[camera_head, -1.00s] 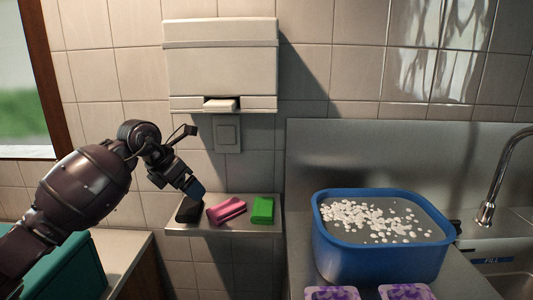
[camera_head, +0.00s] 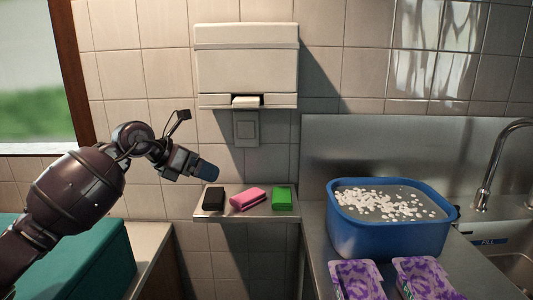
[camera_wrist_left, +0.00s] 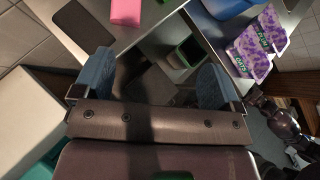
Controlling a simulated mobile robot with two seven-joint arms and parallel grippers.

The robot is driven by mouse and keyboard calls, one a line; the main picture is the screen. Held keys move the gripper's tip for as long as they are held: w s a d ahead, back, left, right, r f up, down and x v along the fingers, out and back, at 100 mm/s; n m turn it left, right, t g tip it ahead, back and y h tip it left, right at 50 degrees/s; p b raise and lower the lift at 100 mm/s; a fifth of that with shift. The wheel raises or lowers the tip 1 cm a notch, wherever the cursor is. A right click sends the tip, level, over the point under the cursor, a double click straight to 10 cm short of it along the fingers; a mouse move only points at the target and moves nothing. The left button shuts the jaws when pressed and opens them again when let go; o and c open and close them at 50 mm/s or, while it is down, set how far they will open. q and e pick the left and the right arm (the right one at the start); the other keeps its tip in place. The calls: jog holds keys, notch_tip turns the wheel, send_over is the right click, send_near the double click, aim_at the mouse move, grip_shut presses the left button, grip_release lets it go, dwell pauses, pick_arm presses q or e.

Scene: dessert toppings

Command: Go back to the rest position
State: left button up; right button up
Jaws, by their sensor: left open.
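My left gripper (camera_head: 207,171) is open and empty, raised above the left end of a small wall shelf (camera_head: 240,215). In the left wrist view its two blue fingertips (camera_wrist_left: 155,82) stand wide apart with nothing between them. On the shelf lie a black block (camera_head: 213,199), a pink block (camera_head: 248,198) and a green block (camera_head: 282,198) in a row, all clear of the gripper. The black block (camera_wrist_left: 82,25) also shows ahead of the fingers in the left wrist view. A dark jointed part at its right edge looks like my right arm; its jaws cannot be made out.
A blue tub (camera_head: 385,238) with white pieces floating in it stands on the steel counter, right. Two purple-patterned trays (camera_head: 358,278) lie before it. A faucet (camera_head: 490,175) and sink are far right. A dispenser (camera_head: 246,65) hangs above the shelf; a teal box (camera_head: 95,265) stands lower left.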

pick_arm(q)
jog(key=s+d+r+n+t+h, duration=0.2)
jog(key=s+d+r+n+h, duration=0.3)
jog(key=r+h, duration=0.45)
jog(key=s+a+f+n+t+y, duration=0.3)
jog(key=a+f+n+y, duration=0.15)
jog(key=f+n, duration=0.6)
jog(key=s+a+f+n+t+y+p, duration=0.1)
jog(key=s+a+f+n+t+y, duration=0.3)
jog(key=f+n, duration=0.6)
jog(key=s+a+f+n+t+y, duration=0.3)
jog(key=f+n+y, duration=0.4)
jog(key=n, duration=0.4)
jog(key=s+a+f+n+g+y, duration=0.1)
jog(key=s+a+f+n+g, duration=0.1)
jog(key=s+f, duration=0.9)
jog(key=s+a+f+n+g+y+p, duration=0.1)
jog(key=s+a+f+n+g, duration=0.2)
jog(key=s+f, duration=0.8)
jog(key=s+n+g, duration=0.2)
jog(key=s, duration=0.3)
jog(key=shift+s+a+y, duration=0.15)
jog(key=shift+s+y, duration=0.15)
